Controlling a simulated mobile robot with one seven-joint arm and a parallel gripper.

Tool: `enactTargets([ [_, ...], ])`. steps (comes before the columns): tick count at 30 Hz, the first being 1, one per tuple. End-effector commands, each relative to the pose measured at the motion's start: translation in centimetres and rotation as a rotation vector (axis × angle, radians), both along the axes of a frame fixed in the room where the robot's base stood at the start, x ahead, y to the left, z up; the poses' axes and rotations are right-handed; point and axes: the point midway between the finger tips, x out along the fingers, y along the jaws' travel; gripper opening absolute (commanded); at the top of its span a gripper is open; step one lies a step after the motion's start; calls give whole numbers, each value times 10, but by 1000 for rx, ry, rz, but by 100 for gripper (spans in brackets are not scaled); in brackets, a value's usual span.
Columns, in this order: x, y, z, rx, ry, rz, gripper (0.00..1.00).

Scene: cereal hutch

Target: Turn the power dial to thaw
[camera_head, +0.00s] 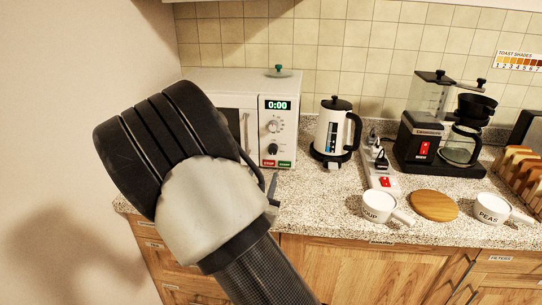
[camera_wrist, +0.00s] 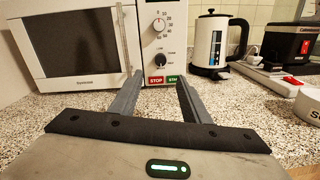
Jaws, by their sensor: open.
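A white microwave (camera_wrist: 85,50) stands on the counter, with its control panel on its right side. The black power dial (camera_wrist: 161,60) is the lower knob on that panel; it also shows in the head view (camera_head: 273,149). The small words around it are too small to read, so its setting is unclear. A white dial with numbers (camera_wrist: 158,25) sits above it. My gripper (camera_wrist: 160,82) is open and empty. Its two fingers point at the panel, below and in front of the power dial, and appear apart from it. In the head view my arm hides most of the gripper.
Stop (camera_wrist: 156,80) and start (camera_wrist: 174,79) buttons sit just under the power dial. A kettle (camera_head: 332,132), a power strip (camera_head: 381,181), a coffee maker (camera_head: 425,140), two labelled cups and a wooden disc (camera_head: 434,206) stand to the right. Bare counter lies before the microwave.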

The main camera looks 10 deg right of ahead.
Motion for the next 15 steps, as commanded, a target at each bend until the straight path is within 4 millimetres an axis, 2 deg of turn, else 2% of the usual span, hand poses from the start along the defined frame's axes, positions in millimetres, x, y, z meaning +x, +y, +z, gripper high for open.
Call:
enactTargets([
  [6,46,-19,-1,-1,-2,-4,43],
  [15,103,-40,-1,1,-1,-3,43],
])
